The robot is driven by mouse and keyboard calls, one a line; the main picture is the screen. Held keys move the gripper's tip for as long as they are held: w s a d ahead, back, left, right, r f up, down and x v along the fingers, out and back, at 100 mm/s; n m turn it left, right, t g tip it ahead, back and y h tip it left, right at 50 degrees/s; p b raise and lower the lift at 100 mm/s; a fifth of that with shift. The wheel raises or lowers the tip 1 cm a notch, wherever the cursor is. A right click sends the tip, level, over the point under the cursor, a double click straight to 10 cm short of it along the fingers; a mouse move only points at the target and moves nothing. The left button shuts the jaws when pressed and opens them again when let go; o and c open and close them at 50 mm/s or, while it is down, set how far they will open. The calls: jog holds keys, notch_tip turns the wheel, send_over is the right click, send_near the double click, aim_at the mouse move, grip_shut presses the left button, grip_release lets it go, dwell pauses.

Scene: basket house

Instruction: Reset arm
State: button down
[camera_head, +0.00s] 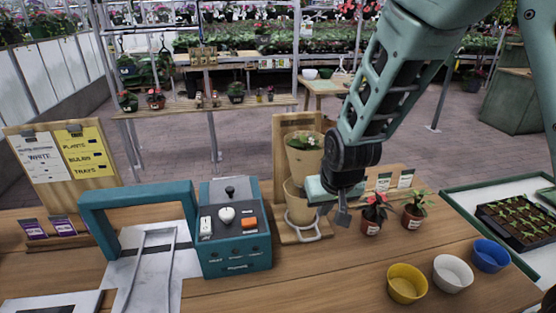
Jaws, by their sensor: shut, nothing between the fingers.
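My arm (392,95) comes in from the upper right in the head view. My gripper (342,213) is at its lower end, shut and empty, in front of a wooden stand (280,160). It is just left of a small red-leaved potted plant (373,212) and above the wooden counter. A tan pot with a white-flowered plant (304,158) is behind the wrist on the stand, above another tan pot (298,207).
A teal control box (235,255) and a teal-framed press (140,212) stand on the left. Yellow (407,284), white (452,273) and blue (490,256) bowls sit at the front right. A seedling tray (518,222) is far right. The counter (340,280) front centre is clear.

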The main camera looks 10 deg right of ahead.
jog(key=s+a+r+n+g+b, duration=0.1)
jog(key=s+a+n, duration=0.1)
jog(key=s, duration=0.6)
jog(key=s+a+r+n+g+b, duration=0.1)
jog(key=s+a+r+n, duration=0.1)
jog(key=s, duration=0.6)
jog(key=s+a+r+n+g+b, duration=0.1)
jog(key=s+a+n+g+b, duration=0.1)
jog(key=s, duration=0.6)
jog(key=shift+s+a+r+n+y, duration=0.3)
jog(key=shift+a+n, duration=0.15)
jog(key=shift+n, duration=0.45)
